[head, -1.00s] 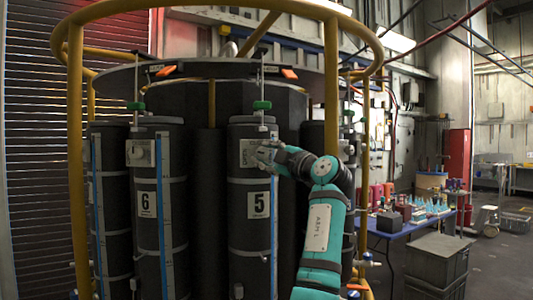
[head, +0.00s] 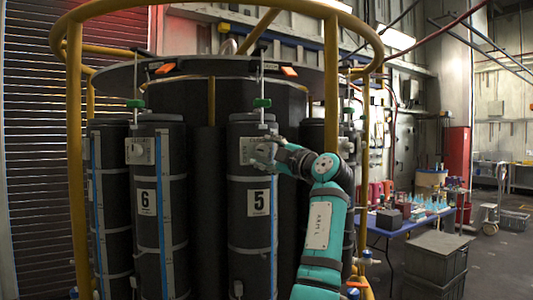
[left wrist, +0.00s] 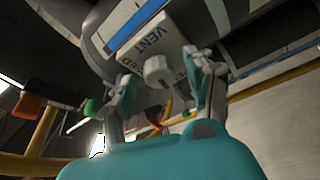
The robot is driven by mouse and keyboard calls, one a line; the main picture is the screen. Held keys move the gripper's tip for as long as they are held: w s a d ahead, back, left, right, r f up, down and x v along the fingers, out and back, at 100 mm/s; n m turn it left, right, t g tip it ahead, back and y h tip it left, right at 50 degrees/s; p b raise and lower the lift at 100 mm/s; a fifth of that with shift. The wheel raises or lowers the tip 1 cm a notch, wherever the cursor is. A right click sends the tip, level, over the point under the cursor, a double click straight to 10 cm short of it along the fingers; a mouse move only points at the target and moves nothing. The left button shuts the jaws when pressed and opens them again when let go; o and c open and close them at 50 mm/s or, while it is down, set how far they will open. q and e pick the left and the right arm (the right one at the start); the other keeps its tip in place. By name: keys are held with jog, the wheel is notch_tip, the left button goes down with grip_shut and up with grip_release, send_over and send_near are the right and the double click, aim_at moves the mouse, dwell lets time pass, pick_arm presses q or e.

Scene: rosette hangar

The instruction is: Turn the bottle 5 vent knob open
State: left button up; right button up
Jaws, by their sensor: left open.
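Bottle 5 (head: 252,239) is a dark upright cylinder with a white "5" label. Its pale vent plate (head: 245,150) is near the top, partly covered by my left gripper (head: 262,153). In the left wrist view the plate (left wrist: 138,47) reads "VENT", with more lettering partly hidden below. The grey vent knob (left wrist: 157,70) stands out from it. My left gripper (left wrist: 160,78) is open, one finger on each side of the knob. I cannot tell whether either finger touches it. My right gripper is not in view.
Bottle 6 (head: 171,240) stands to the left with its own vent plate. A yellow rail frame (head: 76,150) surrounds the bottles. A green fitting (head: 262,103) sits above bottle 5. A blue table (head: 395,229) with small items and a grey crate (head: 437,262) stand to the right.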

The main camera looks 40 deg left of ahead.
pick_arm(q)
jog(key=v, duration=1.1)
jog(key=shift+d, duration=0.4)
jog(key=shift+f, duration=0.2)
